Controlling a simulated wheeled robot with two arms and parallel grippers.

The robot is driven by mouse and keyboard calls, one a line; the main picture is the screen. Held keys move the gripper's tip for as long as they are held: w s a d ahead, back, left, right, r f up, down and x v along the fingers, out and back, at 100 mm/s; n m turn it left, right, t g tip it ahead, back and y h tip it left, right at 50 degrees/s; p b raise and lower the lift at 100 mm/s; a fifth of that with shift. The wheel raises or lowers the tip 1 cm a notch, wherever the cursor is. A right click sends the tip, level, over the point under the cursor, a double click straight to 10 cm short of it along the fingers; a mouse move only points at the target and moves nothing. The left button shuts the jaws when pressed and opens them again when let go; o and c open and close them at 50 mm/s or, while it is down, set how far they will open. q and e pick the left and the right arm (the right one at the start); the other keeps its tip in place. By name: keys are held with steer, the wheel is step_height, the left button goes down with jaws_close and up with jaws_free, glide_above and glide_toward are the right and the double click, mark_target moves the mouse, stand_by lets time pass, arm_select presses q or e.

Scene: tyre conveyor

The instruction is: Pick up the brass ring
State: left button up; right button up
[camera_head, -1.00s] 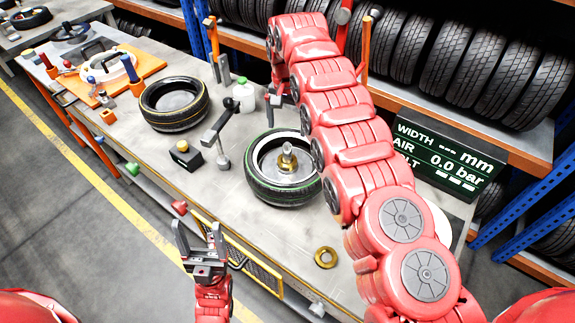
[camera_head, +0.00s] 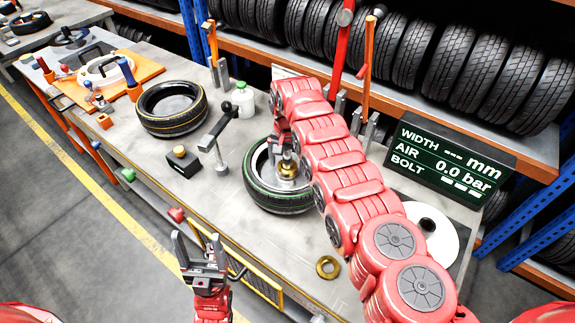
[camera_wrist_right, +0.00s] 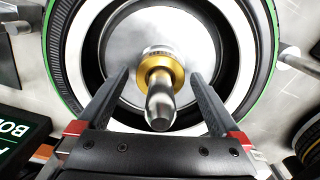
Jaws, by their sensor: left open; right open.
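A flat brass ring (camera_head: 327,267) lies on the bench near its front edge. A second brass ring or collar (camera_wrist_right: 172,68) sits around a metal spindle (camera_wrist_right: 160,105) at the middle of a green-striped tyre (camera_head: 258,187). My right gripper (camera_wrist_right: 160,78) is open above this tyre, one finger on each side of the spindle and collar; I cannot tell whether they touch. In the head view, the right gripper (camera_head: 283,150) is partly hidden by my arm. My left gripper (camera_head: 199,247) is open and empty in front of the bench, away from both rings.
A second tyre (camera_head: 172,107), a white bottle (camera_head: 243,98), a black block (camera_head: 183,161) and a lever post (camera_head: 220,150) stand left of the green-striped tyre. A display (camera_head: 449,160) and white disc (camera_head: 430,222) are at right. Tyre racks line the back.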

steer(key=shift+w+f, duration=0.1)
steer(key=shift+f, duration=0.2)
jaws_close()
steer(key=shift+r, duration=0.15)
stand_by(0.3)
